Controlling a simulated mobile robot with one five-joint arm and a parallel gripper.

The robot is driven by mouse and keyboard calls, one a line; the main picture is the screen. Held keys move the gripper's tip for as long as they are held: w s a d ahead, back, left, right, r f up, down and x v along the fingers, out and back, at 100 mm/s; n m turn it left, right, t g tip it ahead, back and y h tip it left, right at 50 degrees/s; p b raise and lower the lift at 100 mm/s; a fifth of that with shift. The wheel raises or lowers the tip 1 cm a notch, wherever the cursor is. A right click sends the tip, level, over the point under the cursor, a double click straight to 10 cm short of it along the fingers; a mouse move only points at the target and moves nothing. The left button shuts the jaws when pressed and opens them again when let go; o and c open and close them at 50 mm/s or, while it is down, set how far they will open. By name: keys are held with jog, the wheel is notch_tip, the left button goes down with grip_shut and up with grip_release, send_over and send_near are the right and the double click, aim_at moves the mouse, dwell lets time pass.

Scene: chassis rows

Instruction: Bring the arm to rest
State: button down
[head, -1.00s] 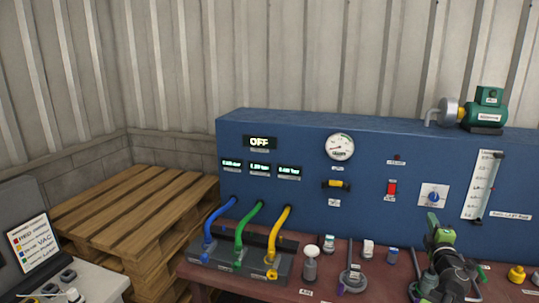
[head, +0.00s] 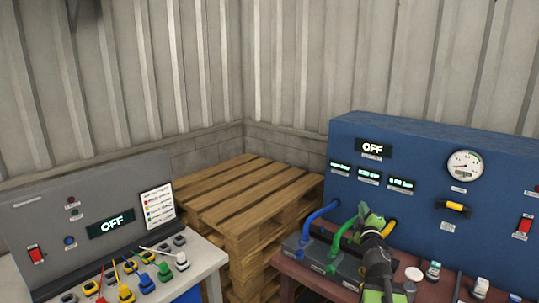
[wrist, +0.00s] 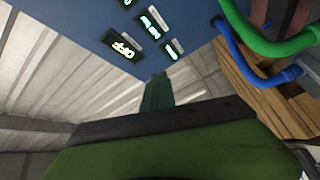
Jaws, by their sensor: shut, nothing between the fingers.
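My gripper (head: 366,208) is green and shows in the head view in front of the left part of the blue panel (head: 425,160), over the hoses. It is shut with nothing in it. In the wrist view its green finger (wrist: 157,92) points up toward the wall and the panel's lit displays. My dark arm runs down from it to the bottom edge of the head view. The gripper covers part of the yellow hose (head: 391,226). I cannot tell its exact distance from the hoses.
Blue (head: 322,212) and green (head: 345,232) hoses plug into a dark block on the red-brown bench. A wooden pallet stack (head: 245,195) stands in the corner. A grey panel (head: 70,225) reading OFF stands left, with coloured plugs before it. Small items stand on the bench at right.

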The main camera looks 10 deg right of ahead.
jog(key=w+a+f+m+g+y, duration=0.1)
jog(key=w+a+f+m, duration=0.15)
jog(key=a, duration=0.45)
jog(key=w+a+f+m+g, duration=0.1)
jog(key=w+a+f+g, duration=0.1)
jog(key=a+f, duration=0.35)
jog(key=s+a+f+m+g+y, duration=0.25)
jog(key=a+f+g, duration=0.4)
jog(key=a, duration=0.65)
jog(key=s+a+f+m+g+y, duration=0.1)
jog(key=s+a+f+g, duration=0.3)
jog(key=s, duration=0.5)
jog(key=s+a+f+m+g+y, duration=0.2)
jog(key=s+a+f+g, duration=0.2)
jog(key=s+f, duration=0.3)
jog(key=shift+s+f, duration=0.2)
jog(key=shift+s, duration=1.05)
